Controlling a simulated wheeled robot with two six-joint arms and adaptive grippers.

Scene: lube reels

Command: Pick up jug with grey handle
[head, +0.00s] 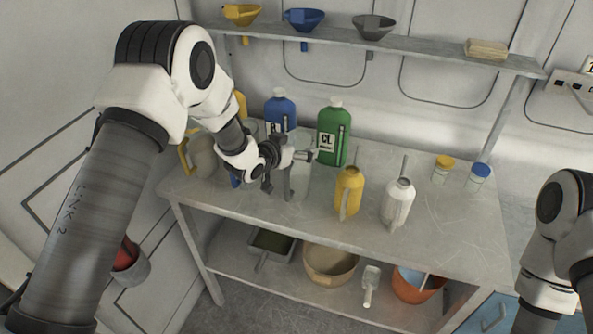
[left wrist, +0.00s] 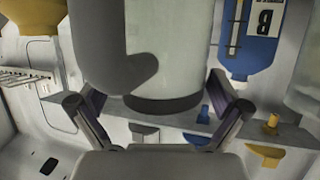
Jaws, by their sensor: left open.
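The jug with the grey handle (head: 303,182) is a pale, see-through jug on the bench, in front of the green bottle and partly hidden by my left gripper. In the left wrist view the pale jug body (left wrist: 168,50) fills the middle, with its thick grey handle (left wrist: 105,55) toward me. My left gripper (head: 285,170) is open at the jug. Its two fingers (left wrist: 158,115) show at either side of the jug in the left wrist view; I cannot tell whether they touch it. Part of my right arm shows at the right; its gripper is out of view.
A yellow-handled jug (head: 203,160) and a blue bottle (head: 281,112) stand close to my left arm. The green bottle (head: 333,135) is just behind; yellow (head: 349,190) and white (head: 398,203) oil cans stand to the right. A shelf (head: 440,53) with funnels overhangs the back.

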